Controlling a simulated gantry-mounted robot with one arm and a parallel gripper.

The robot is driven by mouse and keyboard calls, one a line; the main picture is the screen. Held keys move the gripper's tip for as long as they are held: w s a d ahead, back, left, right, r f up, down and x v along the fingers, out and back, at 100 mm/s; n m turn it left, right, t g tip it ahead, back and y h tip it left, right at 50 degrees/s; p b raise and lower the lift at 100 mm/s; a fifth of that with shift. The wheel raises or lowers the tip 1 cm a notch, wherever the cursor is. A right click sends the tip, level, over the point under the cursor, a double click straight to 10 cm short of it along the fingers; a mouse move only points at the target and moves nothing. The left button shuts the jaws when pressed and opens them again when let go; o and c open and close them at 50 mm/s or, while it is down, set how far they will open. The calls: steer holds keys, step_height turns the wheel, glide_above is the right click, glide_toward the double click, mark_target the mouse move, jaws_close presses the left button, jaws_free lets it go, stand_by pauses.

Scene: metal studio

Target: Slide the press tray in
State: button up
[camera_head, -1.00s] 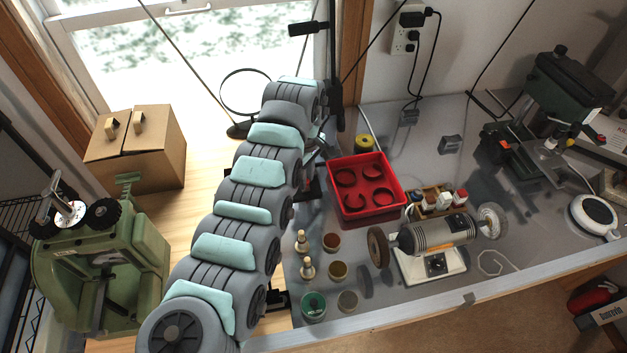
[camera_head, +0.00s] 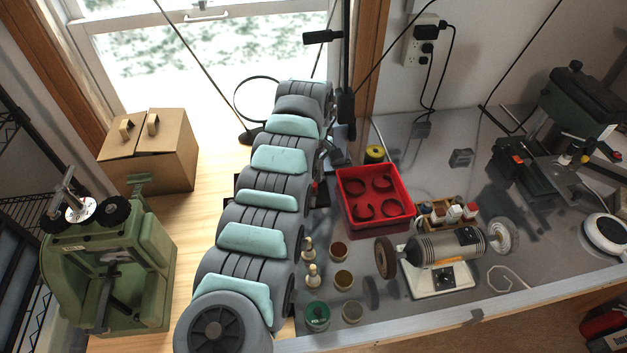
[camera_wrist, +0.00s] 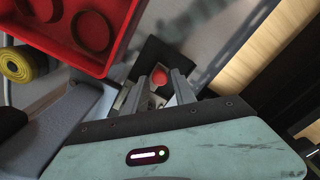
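My gripper (camera_wrist: 158,88) shows in the wrist view with its two metal fingers apart. Just beyond the fingertips is a dark square piece with a red round face (camera_wrist: 165,81), which may be the press tray; I cannot tell if the fingers touch it. In the head view my arm hides most of this spot, with only dark edges showing beside the arm, so the press and how far its tray is out cannot be made out. My gripper is also hidden there.
A red box (camera_head: 345,205) with several dark rings stands right of my arm, close to my gripper. A yellow roll (camera_head: 374,153) is behind it. Small jars, bottles and a bench grinder (camera_head: 440,248) stand in front. A green machine (camera_head: 110,265) and cardboard box (camera_head: 150,160) are left.

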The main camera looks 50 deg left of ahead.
steer(key=shift+o, duration=1)
steer(key=shift+d, duration=0.1)
step_height(320, 180, up, 11)
steer(key=shift+f, duration=0.1)
